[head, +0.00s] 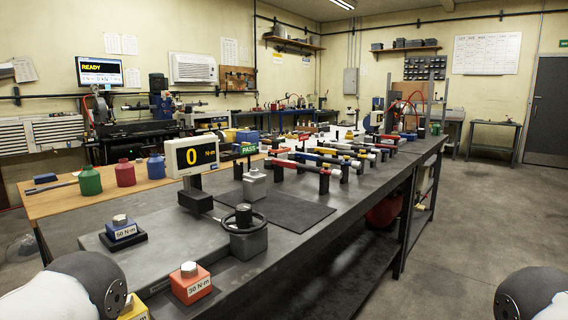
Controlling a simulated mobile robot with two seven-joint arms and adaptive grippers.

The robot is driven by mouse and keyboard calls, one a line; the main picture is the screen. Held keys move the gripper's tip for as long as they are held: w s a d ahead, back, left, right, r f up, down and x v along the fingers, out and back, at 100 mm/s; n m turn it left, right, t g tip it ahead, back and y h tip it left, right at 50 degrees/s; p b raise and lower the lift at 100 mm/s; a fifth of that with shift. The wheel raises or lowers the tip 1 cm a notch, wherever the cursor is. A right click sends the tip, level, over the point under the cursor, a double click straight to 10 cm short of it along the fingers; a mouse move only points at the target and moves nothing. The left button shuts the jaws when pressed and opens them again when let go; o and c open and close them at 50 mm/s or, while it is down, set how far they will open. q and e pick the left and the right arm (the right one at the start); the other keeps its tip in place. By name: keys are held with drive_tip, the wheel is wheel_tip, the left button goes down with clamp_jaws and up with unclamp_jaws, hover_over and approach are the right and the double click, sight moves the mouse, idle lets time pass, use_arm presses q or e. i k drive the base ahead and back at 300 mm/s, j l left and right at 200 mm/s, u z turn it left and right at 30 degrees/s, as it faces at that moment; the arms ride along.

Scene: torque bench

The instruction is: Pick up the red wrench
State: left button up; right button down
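A red wrench (300,167) lies nearly level across short dark stands on the long grey bench, nearest to me in a row of several wrenches. Behind it are wrenches with yellow (336,160) and blue (320,156) parts. More red parts show farther along the row, too small to tell apart. Neither of my grippers is in view. Only rounded white and dark parts of my arms show at the bottom left and bottom right corners.
A torque tester with a yellow display (193,155) reading 0 and a handwheel (244,219) stand at the near left. A red 30 N·m block (190,283) and blue 50 N·m block (121,229) sit nearby. A dark mat (287,211) lies bare before the wrenches.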

sight(269, 161)
drive_tip(key=i+l+u, duration=0.15)
drive_tip(key=l, duration=0.2)
drive_tip(key=i+l+u, duration=0.25)
drive_tip(key=i+l, duration=0.15)
drive_tip(key=l, duration=0.35)
drive_tip(key=i+l+u, duration=0.15)
drive_tip(key=l, duration=0.25)
